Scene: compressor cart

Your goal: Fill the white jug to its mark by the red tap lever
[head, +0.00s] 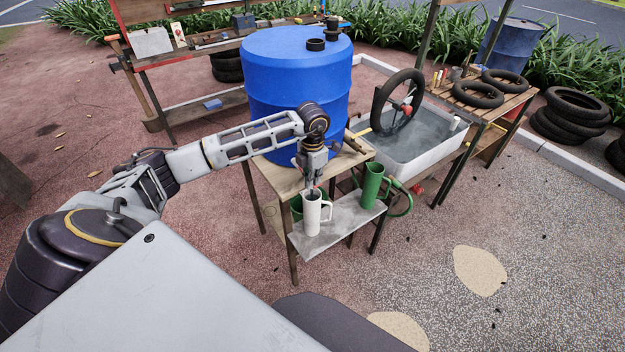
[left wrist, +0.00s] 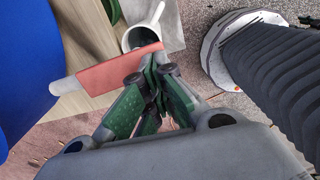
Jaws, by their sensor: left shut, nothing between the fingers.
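The white jug (head: 312,217) stands upright on the grey shelf below the blue barrel. In the left wrist view the jug's open mouth (left wrist: 144,36) shows a dark inside; its mark and any water level cannot be made out. The red tap lever (left wrist: 118,68) lies across the wrist view, just in front of the fingertips, partly over the jug. In the head view the tap is mostly hidden behind my gripper. My left gripper (head: 311,183) points down above the jug. Its green fingers (left wrist: 150,78) are shut and empty, close to the lever; whether they touch it is unclear.
The blue barrel (head: 296,85) stands on a wooden stand behind the gripper. A green jug (head: 372,186) stands right of the white jug, and another green vessel (head: 296,207) is partly hidden behind it. A water trough (head: 425,165) with a wheel lies to the right.

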